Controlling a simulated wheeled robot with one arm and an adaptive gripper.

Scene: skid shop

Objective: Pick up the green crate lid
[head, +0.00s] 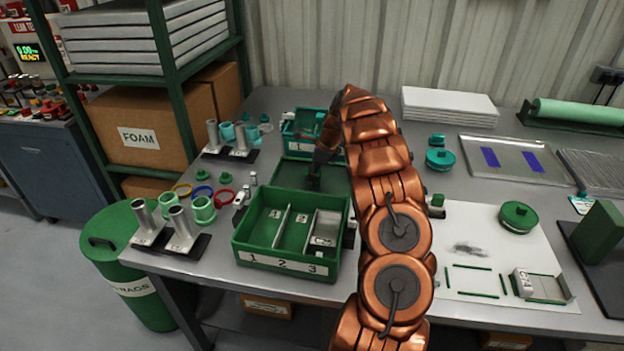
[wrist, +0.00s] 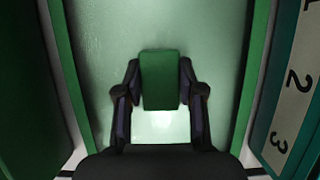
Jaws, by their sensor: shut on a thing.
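The green crate lid (head: 290,173) lies flat between the two crates in the head view, partly hidden by my arm. In the wrist view, the lid (wrist: 100,40) is a pale green sheet with green edges and a green block handle (wrist: 160,92) in its middle. My gripper (wrist: 160,75) is shut on this handle, one finger on each side. In the head view, my gripper (head: 314,180) is a dark shape over the lid. I cannot tell whether the lid touches the table.
A green crate (head: 285,267) with compartments labelled 1, 2, 3 stands in front of the lid. A teal crate (head: 288,145) stands behind it. Metal cylinders (head: 180,225) and coloured rings (head: 202,192) are to the left. A white sheet (head: 480,235) with parts lies to the right.

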